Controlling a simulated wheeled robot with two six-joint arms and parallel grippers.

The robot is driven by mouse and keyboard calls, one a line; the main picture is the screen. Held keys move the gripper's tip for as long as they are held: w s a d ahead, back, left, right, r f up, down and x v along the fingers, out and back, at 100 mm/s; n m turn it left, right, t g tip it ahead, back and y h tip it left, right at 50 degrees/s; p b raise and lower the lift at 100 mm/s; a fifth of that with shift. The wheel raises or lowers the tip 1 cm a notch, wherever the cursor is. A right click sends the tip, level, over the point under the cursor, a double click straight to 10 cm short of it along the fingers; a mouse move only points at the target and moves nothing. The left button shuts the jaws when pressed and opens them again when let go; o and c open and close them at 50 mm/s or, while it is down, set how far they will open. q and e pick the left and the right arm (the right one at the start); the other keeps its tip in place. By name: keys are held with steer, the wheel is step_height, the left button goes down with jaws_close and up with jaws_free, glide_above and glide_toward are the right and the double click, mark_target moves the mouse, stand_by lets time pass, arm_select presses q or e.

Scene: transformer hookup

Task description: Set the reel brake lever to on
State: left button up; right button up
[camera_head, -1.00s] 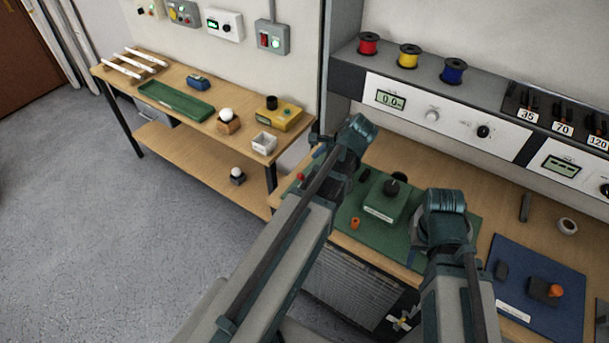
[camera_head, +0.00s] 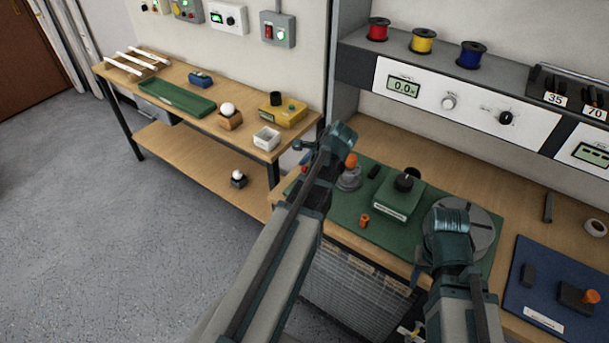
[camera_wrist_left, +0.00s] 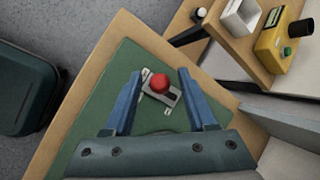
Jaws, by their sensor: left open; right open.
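A red-knobbed lever (camera_wrist_left: 160,84) on a small pale plate sits near a corner of the green mat (camera_wrist_left: 105,95). A bit of red beside my left arm in the head view (camera_head: 303,169) may be this knob. In the left wrist view my left gripper (camera_wrist_left: 159,73) is open, with its two blue fingers on either side of the knob and apart from it. I cannot tell how high the fingers are above the plate. The plate's markings are too small to read. My right gripper (camera_head: 418,272) is mostly hidden behind its wrist, over the mat's front right edge.
A round grey base with an orange knob (camera_head: 349,175), a green box with a black knob (camera_head: 398,198) and a small orange piece (camera_head: 364,221) stand on the mat. A grey disc (camera_head: 480,232) is beside my right wrist. A blue mat (camera_head: 560,268) lies at right.

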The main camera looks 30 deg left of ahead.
arm_select(q)
steer(key=shift+a+f, duration=0.1)
steer(key=shift+f, duration=0.05)
jaws_close()
stand_by(1.4)
